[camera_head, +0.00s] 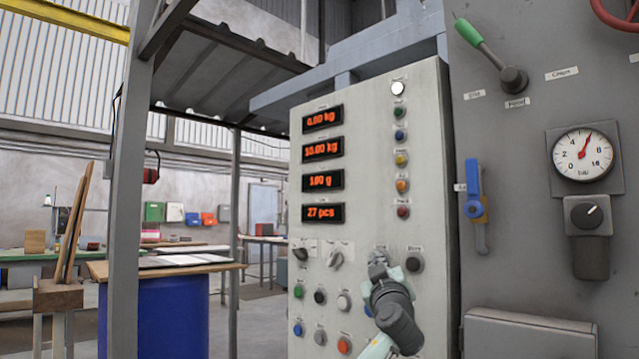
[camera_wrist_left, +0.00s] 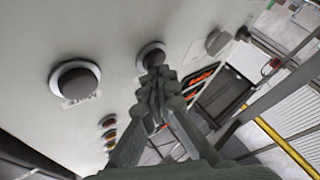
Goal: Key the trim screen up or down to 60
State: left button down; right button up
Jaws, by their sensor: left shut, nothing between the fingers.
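The grey control panel (camera_head: 370,150) carries several displays with orange digits. The third one (camera_head: 323,180) reads what looks like 100 g; its name label is too small to read. My left gripper (camera_head: 378,262) is shut and empty in front of the panel's lower right. In the left wrist view its closed fingertips (camera_wrist_left: 155,78) are at a dark round button (camera_wrist_left: 150,54), overlapping its lower edge; whether they touch or press it I cannot tell. Another dark button (camera_wrist_left: 76,80) is beside it, probably the dark button (camera_head: 413,263) right of my gripper in the head view.
Two selector knobs (camera_head: 335,258) are left of my gripper. Several coloured buttons (camera_head: 344,301) sit below them, and a column of lamps (camera_head: 401,159) is above. A grey cabinet with a blue-handled valve (camera_head: 473,190) and pressure gauge (camera_head: 583,154) stands at right.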

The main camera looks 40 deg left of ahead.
pick_arm(q)
jog(key=shift+s, duration=0.4)
jog(key=shift+s+b, duration=0.1)
jog(key=shift+b, duration=0.2)
jog(key=shift+s+a+b, duration=0.15)
jog(key=shift+s+b, duration=0.15)
jog(key=shift+s, duration=1.2)
jog(key=shift+s+a+b, duration=0.15)
jog(key=shift+s+b, duration=0.15)
jog(key=shift+s, duration=1.15)
